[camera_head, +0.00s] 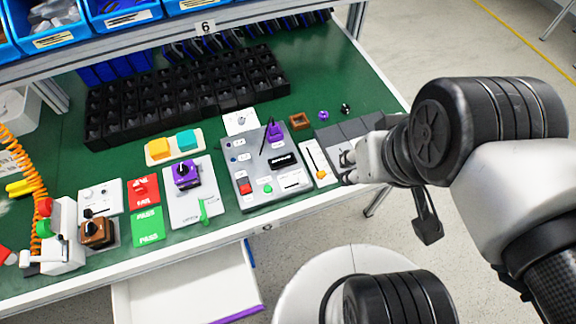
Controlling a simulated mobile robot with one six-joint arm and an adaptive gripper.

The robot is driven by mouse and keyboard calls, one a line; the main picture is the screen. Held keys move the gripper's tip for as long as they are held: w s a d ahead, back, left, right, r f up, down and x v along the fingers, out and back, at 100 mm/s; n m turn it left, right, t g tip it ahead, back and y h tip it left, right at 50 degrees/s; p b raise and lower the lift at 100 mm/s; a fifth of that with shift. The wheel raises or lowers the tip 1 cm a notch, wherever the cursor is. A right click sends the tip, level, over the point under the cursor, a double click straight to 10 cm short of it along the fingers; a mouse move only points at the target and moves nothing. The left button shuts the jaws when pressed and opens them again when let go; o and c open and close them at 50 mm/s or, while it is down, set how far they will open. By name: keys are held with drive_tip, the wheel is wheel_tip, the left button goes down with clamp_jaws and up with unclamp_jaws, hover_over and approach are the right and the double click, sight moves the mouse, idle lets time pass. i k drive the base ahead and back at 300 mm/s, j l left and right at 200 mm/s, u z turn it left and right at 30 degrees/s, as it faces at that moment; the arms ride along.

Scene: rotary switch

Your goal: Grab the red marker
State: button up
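I cannot pick out a red marker for certain. A red item (5,254) lies at the far left edge of the table, partly cut off by the picture edge; its shape is unclear. My gripper (347,168) is at the right end of the table, over the panels' right side and far from the red item at the left. Its small fingertips look apart, with nothing seen between them.
The green table (283,209) holds a black bin rack (165,104), a red FAIL card (144,190), a green PASS card (149,226) and a purple rotary switch (184,174). A white button box (64,238) stands left. An open drawer (185,290) juts out in front.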

sight(139, 187)
drive_tip(key=u, duration=1.75)
drive_tip(key=i+j+z, duration=0.1)
drive_tip(key=j, duration=0.4)
drive_tip(key=i+j+z, duration=0.1)
drive_tip(key=j, duration=0.35)
drive_tip(key=i+j, duration=0.15)
drive_tip(key=j, duration=0.35)
drive_tip(key=i+j+z, duration=0.15)
drive_tip(key=j, duration=0.35)
